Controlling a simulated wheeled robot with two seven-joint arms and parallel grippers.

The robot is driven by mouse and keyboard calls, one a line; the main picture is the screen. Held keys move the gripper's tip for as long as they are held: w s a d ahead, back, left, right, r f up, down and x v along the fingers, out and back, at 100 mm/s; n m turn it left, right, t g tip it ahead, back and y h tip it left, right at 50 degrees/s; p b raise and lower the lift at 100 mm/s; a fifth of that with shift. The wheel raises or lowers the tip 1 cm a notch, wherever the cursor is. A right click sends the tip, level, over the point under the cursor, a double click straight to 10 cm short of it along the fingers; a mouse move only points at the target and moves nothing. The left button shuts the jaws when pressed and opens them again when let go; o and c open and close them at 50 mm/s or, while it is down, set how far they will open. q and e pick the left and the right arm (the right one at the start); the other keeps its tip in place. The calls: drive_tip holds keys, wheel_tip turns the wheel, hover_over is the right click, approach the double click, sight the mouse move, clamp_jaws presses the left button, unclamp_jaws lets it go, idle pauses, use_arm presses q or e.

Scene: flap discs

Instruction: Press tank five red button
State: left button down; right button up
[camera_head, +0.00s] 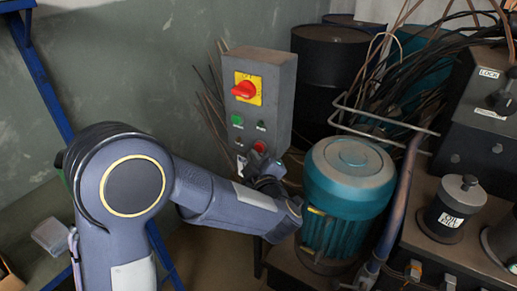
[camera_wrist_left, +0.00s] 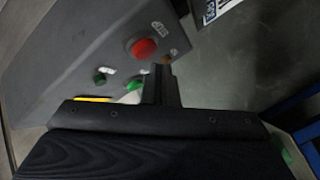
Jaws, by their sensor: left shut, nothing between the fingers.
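The grey control box (camera_head: 268,72) stands upright against the wall in the head view. My left gripper (camera_head: 262,170) is shut and empty just below the red button. In the wrist view its fingertips (camera_wrist_left: 162,70) appear just beside the button; contact cannot be told. My right gripper is not in view.
A teal motor (camera_head: 349,180) stands close to the right of my left gripper. A bent metal rail (camera_head: 385,128), dark barrels (camera_head: 328,65) and cables lie behind it. A dark machine (camera_head: 480,110) with an oil filler (camera_head: 453,208) fills the right side.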

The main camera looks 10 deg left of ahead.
use_arm(q)
drive_tip(key=shift+s, duration=0.1)
drive_tip(key=s, duration=0.1)
drive_tip(key=s+a, duration=0.1)
drive_tip(key=s, duration=0.2)
drive_tip(key=shift+s+a+b, duration=0.25)
drive_tip(key=shift+a+b, duration=0.05)
drive_tip(key=shift+a, duration=0.05)
idle(0.4)
drive_tip(key=s+a+f+m+g+h, duration=0.2)
drive_tip(key=s+m+g+h, duration=0.15)
drive_tip(key=s, duration=0.55)
drive_tip(key=s+a+f+m+g+h, duration=0.25)
drive_tip(key=s+m+h, duration=0.2)
drive_tip(key=s, duration=0.35)
drive_tip(key=s+a+f+m+g+h, duration=0.1)
drive_tip(key=s+a+m+g+h, duration=0.25)
drive_tip(key=s, duration=0.55)
wheel_tip(320, 180, up, 18)
drive_tip(key=d+m+p, duration=0.1)
drive_tip(key=m+p, duration=0.1)
drive_tip(key=p, duration=1.5)
drive_tip(key=shift+w+d+f+p, duration=0.2)
drive_tip(key=shift+d+p, duration=0.15)
drive_tip(key=shift+p, duration=0.05)
